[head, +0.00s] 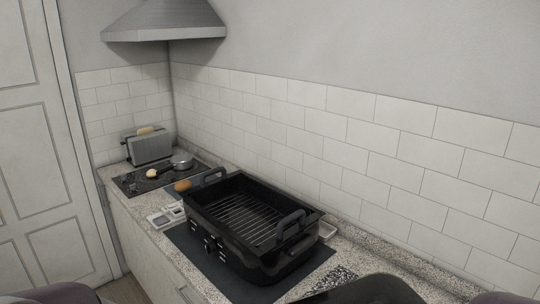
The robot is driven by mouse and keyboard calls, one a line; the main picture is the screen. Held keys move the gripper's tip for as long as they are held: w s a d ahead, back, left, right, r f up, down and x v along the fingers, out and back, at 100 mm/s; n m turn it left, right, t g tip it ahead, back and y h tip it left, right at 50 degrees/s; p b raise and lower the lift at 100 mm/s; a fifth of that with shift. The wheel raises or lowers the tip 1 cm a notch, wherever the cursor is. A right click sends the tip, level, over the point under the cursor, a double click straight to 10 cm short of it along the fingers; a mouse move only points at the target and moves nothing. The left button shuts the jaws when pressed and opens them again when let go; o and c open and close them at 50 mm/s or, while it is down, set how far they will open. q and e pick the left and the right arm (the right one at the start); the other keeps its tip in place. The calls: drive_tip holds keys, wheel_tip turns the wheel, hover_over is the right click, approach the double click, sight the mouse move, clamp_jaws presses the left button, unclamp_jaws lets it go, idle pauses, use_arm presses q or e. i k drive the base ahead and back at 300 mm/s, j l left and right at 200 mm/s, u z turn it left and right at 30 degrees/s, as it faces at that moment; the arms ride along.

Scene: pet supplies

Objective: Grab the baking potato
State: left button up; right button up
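A brown oval thing that looks like the baking potato (183,185) lies on the counter, just left of the black roasting pan and at the near edge of the cooktop. Its lower right side is close to the pan, and I cannot tell whether they touch. Neither of my grippers shows in the head view. Only dark rounded shapes, perhaps parts of my arms, show at the bottom corners.
The large black roasting pan (211,232) with a rack inside stands on a dark mat (314,270). A silver toaster (149,148), a small pot (181,160) and a pale round item (151,173) are at the back. A dark curved object (365,290) is at the bottom.

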sight(181, 186)
drive_tip(key=i+j+z, duration=0.2)
drive_tip(key=z, duration=0.15)
drive_tip(key=i+j+z, duration=0.1)
drive_tip(key=j+z, duration=0.3)
drive_tip(key=i+j+z, duration=0.1)
drive_tip(key=j+z, duration=0.75)
drive_tip(key=j, duration=0.7)
drive_tip(key=j+z, duration=0.1)
drive_tip(key=j, duration=0.8)
drive_tip(key=k+j+z, duration=0.15)
drive_tip(key=j, duration=0.7)
drive_tip(key=j+z, duration=0.1)
drive_tip(key=j, duration=0.75)
drive_tip(key=k+j, duration=0.1)
drive_tip(key=j, duration=1)
drive_tip(key=k, duration=0.05)
